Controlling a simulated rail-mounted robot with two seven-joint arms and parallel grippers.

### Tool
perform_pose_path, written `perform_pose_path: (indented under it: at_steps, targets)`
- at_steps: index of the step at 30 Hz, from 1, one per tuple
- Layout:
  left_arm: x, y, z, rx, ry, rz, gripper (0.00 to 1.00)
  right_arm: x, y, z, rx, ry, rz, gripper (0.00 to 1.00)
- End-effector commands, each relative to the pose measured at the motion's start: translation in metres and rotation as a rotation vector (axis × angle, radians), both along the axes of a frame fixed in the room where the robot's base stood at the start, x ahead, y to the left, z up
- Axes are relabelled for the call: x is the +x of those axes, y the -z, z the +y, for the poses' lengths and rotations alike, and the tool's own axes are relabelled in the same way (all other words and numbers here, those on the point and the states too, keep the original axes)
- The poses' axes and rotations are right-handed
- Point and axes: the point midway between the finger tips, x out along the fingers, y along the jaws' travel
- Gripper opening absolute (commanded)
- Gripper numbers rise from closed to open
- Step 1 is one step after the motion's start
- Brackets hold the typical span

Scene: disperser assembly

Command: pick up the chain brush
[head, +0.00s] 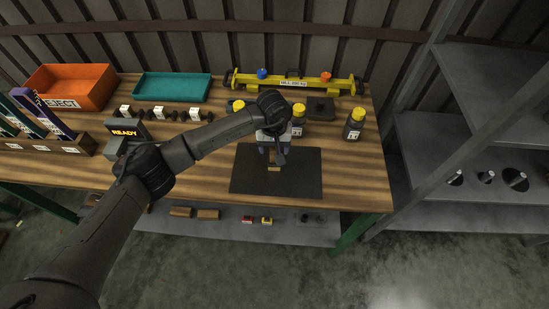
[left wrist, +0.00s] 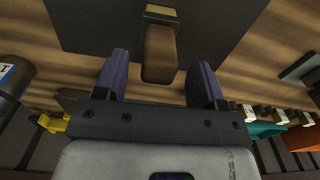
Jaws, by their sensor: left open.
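The chain brush (left wrist: 160,50) shows in the left wrist view as a brown, rounded block with a pale yellowish end. It is at the dark mat (left wrist: 90,25), and its small tan end (head: 274,169) shows on the mat in the head view. My left gripper (head: 277,158) is above the mat and points down. Its two purple fingers (left wrist: 161,66) are open, one on each side of the brush, with a gap on both sides. Most of the brush is hidden by my gripper in the head view. My right gripper is not in view.
Dark bottles with yellow caps (head: 354,124) stand right of the gripper. Behind is a yellow rack (head: 300,82). A teal tray (head: 172,87), an orange reject bin (head: 70,87) and a "READY" box (head: 126,135) are at left. The mat's right side is clear.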

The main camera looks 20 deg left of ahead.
Motion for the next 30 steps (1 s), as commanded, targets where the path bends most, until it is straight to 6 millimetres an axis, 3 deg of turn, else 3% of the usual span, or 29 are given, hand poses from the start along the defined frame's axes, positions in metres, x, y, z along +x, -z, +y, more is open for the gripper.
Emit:
perform_pose_path:
  at_steps: [7, 18, 30]
  targets:
    - [0.0, 0.03, -0.001, -0.002, 0.0, 0.002, 0.64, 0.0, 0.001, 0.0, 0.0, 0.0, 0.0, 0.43]
    - [0.001, 0.036, -0.001, -0.001, 0.001, 0.0, 0.63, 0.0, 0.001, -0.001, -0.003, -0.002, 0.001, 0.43]
    - [0.001, 0.036, -0.001, -0.001, 0.001, 0.0, 0.25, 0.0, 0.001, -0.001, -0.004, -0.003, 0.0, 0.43]
